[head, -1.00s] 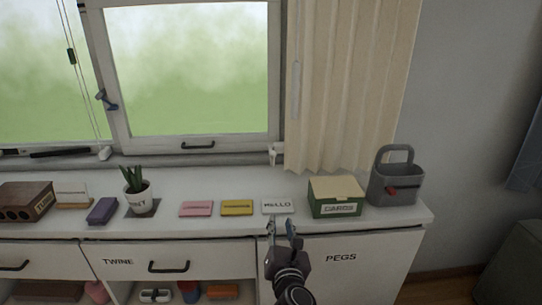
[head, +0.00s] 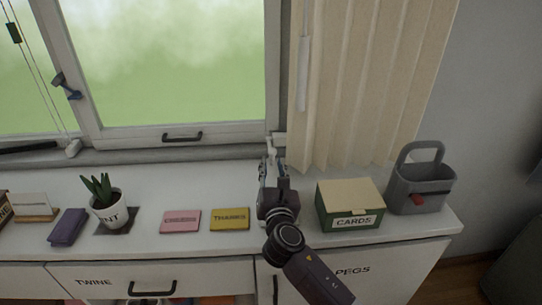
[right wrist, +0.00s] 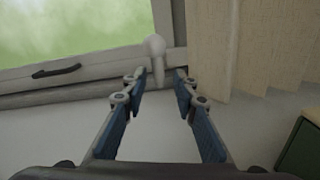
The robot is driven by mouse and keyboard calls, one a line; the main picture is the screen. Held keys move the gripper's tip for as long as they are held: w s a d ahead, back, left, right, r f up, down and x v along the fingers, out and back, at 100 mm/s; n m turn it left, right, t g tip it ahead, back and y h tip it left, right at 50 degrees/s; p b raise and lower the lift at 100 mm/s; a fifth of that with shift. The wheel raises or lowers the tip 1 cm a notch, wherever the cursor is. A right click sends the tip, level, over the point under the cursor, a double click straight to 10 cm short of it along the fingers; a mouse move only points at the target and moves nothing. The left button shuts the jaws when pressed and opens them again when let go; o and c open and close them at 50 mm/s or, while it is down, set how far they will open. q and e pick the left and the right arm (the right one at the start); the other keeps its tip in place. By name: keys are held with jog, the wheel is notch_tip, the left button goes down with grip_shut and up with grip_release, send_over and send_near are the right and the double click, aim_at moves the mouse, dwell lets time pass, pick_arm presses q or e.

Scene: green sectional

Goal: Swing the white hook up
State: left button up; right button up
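The white hook (right wrist: 155,48) is on the lower right part of the window frame in the right wrist view. It has a rounded head and a short stem hanging down. In the head view it is mostly hidden behind my right gripper. My right gripper (head: 271,166) is over the back of the white cabinet top, close below the window's lower right corner. In the right wrist view its fingers (right wrist: 158,84) are apart, with the hook's stem just ahead of the gap between the tips; contact cannot be told. My left gripper is not in view.
The cream curtain (head: 362,80) hangs just right of the gripper. A green cards box (head: 348,204) and a grey caddy (head: 422,186) stand to the right. Yellow (head: 230,219) and pink (head: 180,221) cards and a potted plant (head: 110,208) are to the left on the cabinet (head: 155,185).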

jog(key=w, duration=0.2)
jog(key=shift+w+f, duration=0.1)
jog(key=shift+w, duration=1.2)
jog(key=shift+c, duration=0.7)
jog(key=c, duration=0.5)
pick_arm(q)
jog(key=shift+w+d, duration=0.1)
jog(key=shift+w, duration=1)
pick_arm(e)
grip_shut()
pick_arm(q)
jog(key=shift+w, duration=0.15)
